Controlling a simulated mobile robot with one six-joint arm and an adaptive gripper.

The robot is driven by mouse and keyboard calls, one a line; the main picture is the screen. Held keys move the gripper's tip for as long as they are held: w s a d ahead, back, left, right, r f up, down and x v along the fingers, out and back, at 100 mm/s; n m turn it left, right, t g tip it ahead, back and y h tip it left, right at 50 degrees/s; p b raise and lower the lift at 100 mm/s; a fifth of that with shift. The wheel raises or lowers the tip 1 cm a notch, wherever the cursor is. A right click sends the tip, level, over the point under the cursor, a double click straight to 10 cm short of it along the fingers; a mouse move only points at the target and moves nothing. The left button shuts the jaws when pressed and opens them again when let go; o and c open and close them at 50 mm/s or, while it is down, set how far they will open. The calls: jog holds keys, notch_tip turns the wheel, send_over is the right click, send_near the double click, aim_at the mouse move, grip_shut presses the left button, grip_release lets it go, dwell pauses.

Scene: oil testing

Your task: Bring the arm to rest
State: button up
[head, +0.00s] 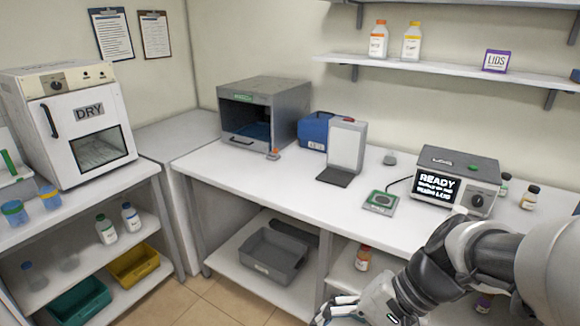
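My arm reaches in from the right edge, bent downward in front of the white bench (235,160). My gripper (335,309) is at the bottom of the head view, low in front of the bench's lower shelf. Its fingers are small and partly cut off by the frame's lower edge, so I cannot tell whether they are open or shut. I see no object clearly held in it. My arm hides part of the bench's right front and the lower shelf.
A tester reading "READY" (437,190), a small green-topped device (381,202) and a grey chamber (262,115) stand on the bench. A "DRY" oven (90,112) is at left. A grey bin (273,254) sits on the lower shelf. Floor (215,300) shows at lower left.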

jog(key=s+d+r+n+t+h, duration=0.4)
jog(key=s+d+n+t+h, duration=0.1)
jog(key=s+d+n+h, duration=0.1)
jog(key=shift+s+r+h, duration=0.3)
jog(key=shift+r+h, duration=0.05)
jog(key=shift+h, duration=0.05)
dwell(0.6)
